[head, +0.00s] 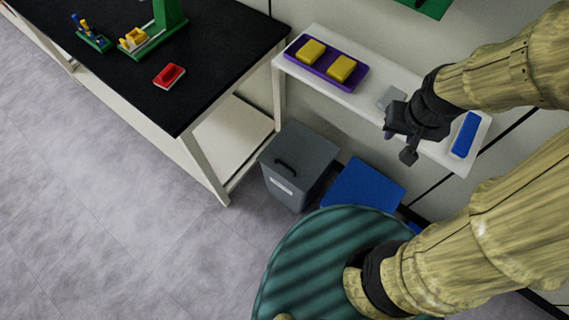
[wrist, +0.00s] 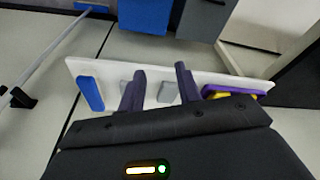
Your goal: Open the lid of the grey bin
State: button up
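The grey bin (head: 292,183) stands on the floor beside the black-topped bench, with its lid (head: 299,152) closed and a dark handle (head: 285,168) on it. In the wrist view, part of a grey box that looks like the bin (wrist: 205,18) shows at the top. My gripper (head: 398,144) is to the right of the bin, over the white shelf. In the wrist view my gripper (wrist: 158,82) has its two fingers apart with nothing held between them. The gripper does not touch the bin.
A blue bin (head: 365,187) stands right of the grey one. The white shelf (head: 385,112) holds a purple tray (head: 326,64) with yellow blocks and a blue block (head: 465,135). A black bench (head: 215,60) stands left, with a red block (head: 169,76). Floor (head: 90,200) at left is clear.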

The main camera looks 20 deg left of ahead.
jog(key=w+a+f+n+b, duration=0.35)
jog(key=a+f+b, duration=0.25)
jog(key=f+b, duration=0.25)
jog(key=w+a+f+n+b, duration=0.35)
jog(key=a+f+b, duration=0.25)
jog(key=f+b, duration=0.3)
jog(key=n+b, duration=0.6)
jog(key=b, duration=0.9)
send_over(285, 165)
jog(key=s+a, duration=0.1)
jog(key=s, duration=0.3)
jog(key=s+f+x, duration=0.1)
jog(key=s+x, duration=0.1)
jog(key=x, duration=0.8)
jog(key=s+x, duration=0.3)
jog(key=x, duration=0.8)
jog(key=shift+w+a+r+g+h+p, duration=0.2)
jog(key=shift+w+r+g+h+p, duration=0.1)
jog(key=shift+w+h, duration=0.1)
jog(key=shift+f, duration=0.1)
jog(key=w+f+b, duration=0.1)
jog(key=f+b, duration=0.1)
jog(key=f, duration=0.3)
jog(key=w+d+f+b, duration=0.1)
jog(key=f, duration=0.5)
jog(key=w+f+b, duration=0.1)
jog(key=f+b, duration=0.1)
jog(key=f, duration=0.4)
jog(key=shift+d+b, duration=0.2)
jog(key=shift+b, duration=0.1)
